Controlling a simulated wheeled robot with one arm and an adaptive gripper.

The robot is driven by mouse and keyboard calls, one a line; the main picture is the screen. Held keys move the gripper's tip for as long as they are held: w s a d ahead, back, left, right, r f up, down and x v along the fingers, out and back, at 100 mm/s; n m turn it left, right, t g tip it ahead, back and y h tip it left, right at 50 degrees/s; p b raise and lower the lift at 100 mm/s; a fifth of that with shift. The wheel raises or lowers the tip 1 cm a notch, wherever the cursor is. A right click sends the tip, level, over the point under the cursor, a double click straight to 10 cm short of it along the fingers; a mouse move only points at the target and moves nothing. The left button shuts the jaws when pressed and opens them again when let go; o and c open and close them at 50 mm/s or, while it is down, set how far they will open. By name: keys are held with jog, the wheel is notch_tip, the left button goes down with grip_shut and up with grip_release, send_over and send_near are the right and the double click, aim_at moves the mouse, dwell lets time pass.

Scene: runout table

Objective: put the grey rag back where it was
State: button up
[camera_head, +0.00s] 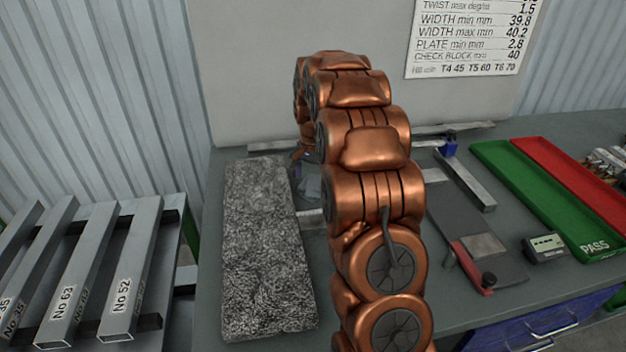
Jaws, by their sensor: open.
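My gripper (304,155) shows only as a small dark part behind my copper arm, over the back of the bench near the speckled slab; it is open. A small crumpled grey piece (312,186), which may be the grey rag, lies on the bench just right of the slab, partly hidden by my arm. Whether the gripper touches it cannot be told.
A speckled grey slab (262,250) lies left of my arm. Numbered steel bars (130,270) rest on a rack at far left. Green (530,190) and red (570,170) trays, a small gauge (544,248) and a red-handled fixture (470,265) occupy the right.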

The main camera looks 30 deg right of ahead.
aim_at(313, 182)
notch_tip(313, 182, up, 12)
jog(key=b, duration=0.2)
jog(key=shift+r+b, duration=0.15)
jog(key=shift+b, duration=0.25)
dwell(0.4)
jog(key=shift+a, duration=0.1)
jog(key=s+a+f+n, duration=0.1)
jog(key=s+a+n, duration=0.2)
jog(key=s+a, duration=0.3)
jog(key=s+a+f+n, duration=0.1)
jog(key=s+a+n, duration=0.2)
jog(key=s+a, duration=0.4)
jog(key=s+a+f+n+g, duration=0.1)
jog(key=s+a+n, duration=0.2)
jog(key=s+a, duration=0.4)
jog(key=shift+s+a+n, duration=0.2)
jog(key=shift+s+n, duration=0.2)
jog(key=shift+s, duration=2)
jog(key=s+a+f+n, duration=0.1)
jog(key=s+f, duration=0.1)
jog(key=s, duration=0.2)
jog(key=s+a+f+n, duration=0.1)
jog(key=s+f, duration=0.1)
jog(key=s, duration=0.2)
jog(key=s+a+f+n, duration=0.1)
jog(key=s+f, duration=0.1)
jog(key=s, duration=0.3)
jog(key=shift+n+g, duration=0.4)
